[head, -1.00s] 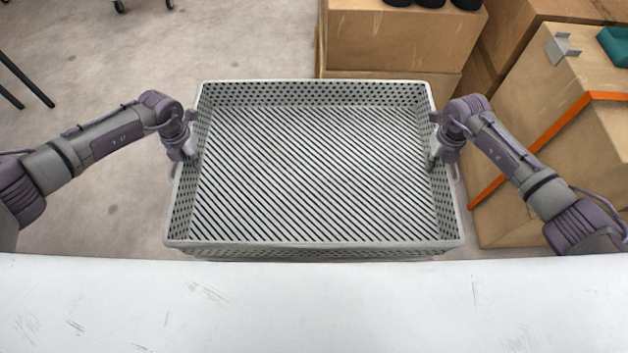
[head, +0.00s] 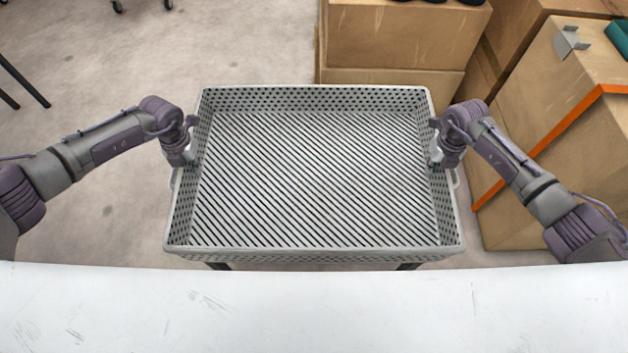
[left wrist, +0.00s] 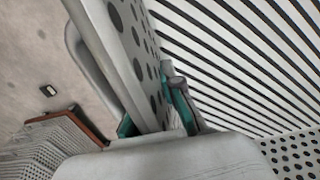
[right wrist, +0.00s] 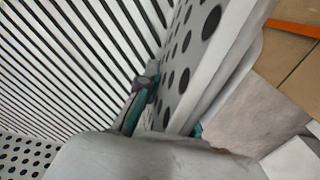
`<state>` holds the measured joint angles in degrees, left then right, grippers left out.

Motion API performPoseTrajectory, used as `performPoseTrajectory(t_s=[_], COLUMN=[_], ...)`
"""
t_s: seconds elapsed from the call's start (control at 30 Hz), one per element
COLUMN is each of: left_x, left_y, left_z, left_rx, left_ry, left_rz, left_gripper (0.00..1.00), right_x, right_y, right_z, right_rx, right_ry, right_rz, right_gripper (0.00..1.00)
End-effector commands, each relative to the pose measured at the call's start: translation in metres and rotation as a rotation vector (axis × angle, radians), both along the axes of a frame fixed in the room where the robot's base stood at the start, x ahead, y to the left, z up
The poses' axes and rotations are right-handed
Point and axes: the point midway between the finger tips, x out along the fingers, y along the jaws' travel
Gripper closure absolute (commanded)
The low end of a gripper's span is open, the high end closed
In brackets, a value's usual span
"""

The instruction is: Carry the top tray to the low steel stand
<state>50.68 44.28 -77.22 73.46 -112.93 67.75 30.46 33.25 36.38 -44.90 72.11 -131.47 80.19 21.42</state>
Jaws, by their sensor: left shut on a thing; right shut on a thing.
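A grey perforated tray (head: 315,253) with a slatted floor fills the middle of the head view, empty and roughly level. My left gripper (head: 188,157) is shut on its left side wall, and my right gripper (head: 437,157) is shut on its right side wall. In the left wrist view, teal-padded fingers (left wrist: 155,115) straddle the perforated wall. In the right wrist view, similar fingers (right wrist: 165,118) straddle the opposite wall. I cannot make out the low steel stand for certain.
A white scratched surface (head: 310,310) spans the near edge. Dark leg-like parts (head: 408,266) show under the tray's near side. Cardboard boxes (head: 395,40) stand behind and at right, one with an orange strip (head: 560,135). Another perforated grey thing (left wrist: 45,150) lies lower left in the left wrist view. Floor at left is open.

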Motion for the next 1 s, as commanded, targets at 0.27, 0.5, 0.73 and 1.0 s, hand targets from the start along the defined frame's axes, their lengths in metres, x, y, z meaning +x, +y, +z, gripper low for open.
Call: performPoseTrajectory(t_s=[0.27, 0.5, 0.73, 1.0], left_x=[0.000, 0.000, 0.001, 0.001], left_y=[0.000, 0.000, 0.001, 0.001], left_z=[-0.002, 0.000, 0.030, 0.087], left_rx=[0.001, 0.000, 0.000, 0.000], left_ry=[0.000, -0.001, -0.003, -0.003], left_rz=[0.000, 0.000, 0.000, 0.000], left_gripper=[0.69, 0.69, 0.69, 0.69], right_x=[0.000, 0.000, 0.000, 0.000], right_y=[0.000, 0.000, 0.000, 0.000], right_z=[-0.002, -0.002, -0.001, -0.002], right_rx=[0.000, 0.000, 0.000, 0.000], right_ry=[0.000, 0.000, 0.000, 0.000], right_rz=[0.000, 0.000, 0.000, 0.000], right_gripper=[0.69, 0.69, 0.69, 0.69])
